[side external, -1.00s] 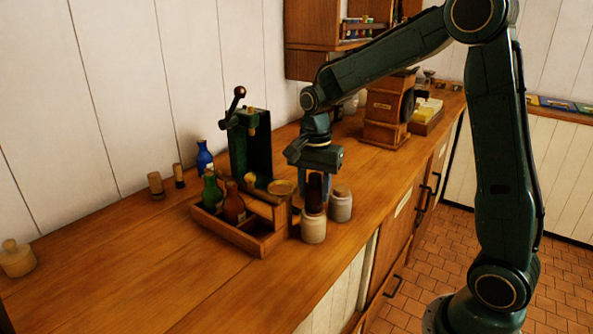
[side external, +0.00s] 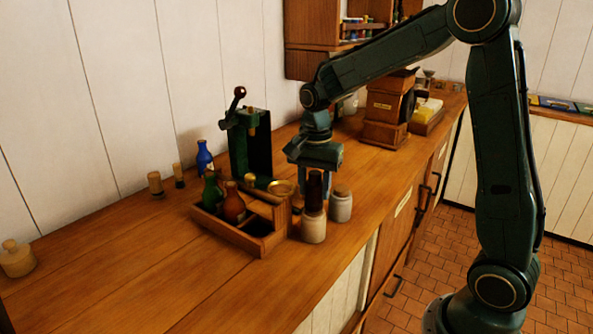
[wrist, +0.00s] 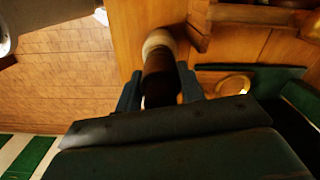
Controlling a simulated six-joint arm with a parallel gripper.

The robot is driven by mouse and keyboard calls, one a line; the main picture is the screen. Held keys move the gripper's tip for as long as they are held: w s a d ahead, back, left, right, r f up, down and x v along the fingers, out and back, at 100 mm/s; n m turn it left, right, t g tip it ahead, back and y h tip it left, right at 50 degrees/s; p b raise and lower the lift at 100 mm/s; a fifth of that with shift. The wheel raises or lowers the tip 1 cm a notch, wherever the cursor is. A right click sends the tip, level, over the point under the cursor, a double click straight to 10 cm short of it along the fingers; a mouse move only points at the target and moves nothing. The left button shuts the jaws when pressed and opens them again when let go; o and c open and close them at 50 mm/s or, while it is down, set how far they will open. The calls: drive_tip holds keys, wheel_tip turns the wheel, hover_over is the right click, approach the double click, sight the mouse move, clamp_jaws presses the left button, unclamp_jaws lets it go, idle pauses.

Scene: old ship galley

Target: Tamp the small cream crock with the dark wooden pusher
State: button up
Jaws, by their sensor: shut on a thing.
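My gripper (side external: 315,178) is shut on the dark wooden pusher (side external: 314,190). The pusher is upright, with its lower end at the mouth of the small cream crock (side external: 313,229); I cannot tell how far inside it reaches. In the wrist view the pusher (wrist: 160,80) lies between my two fingers (wrist: 160,90), and the pale rim of the crock (wrist: 158,40) shows beyond it. The crock stands upright on the wooden counter.
A grey crock (side external: 341,206) with a lid stands close behind the cream crock. To the left is a wooden caddy (side external: 240,238) with bottles, and behind it a green press (side external: 248,145). A grinder (side external: 385,115) stands farther back. The front left counter is clear.

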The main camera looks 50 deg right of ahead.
sight(314, 173)
drive_tip(key=shift+r, duration=3.1)
drive_tip(key=shift+a, duration=0.1)
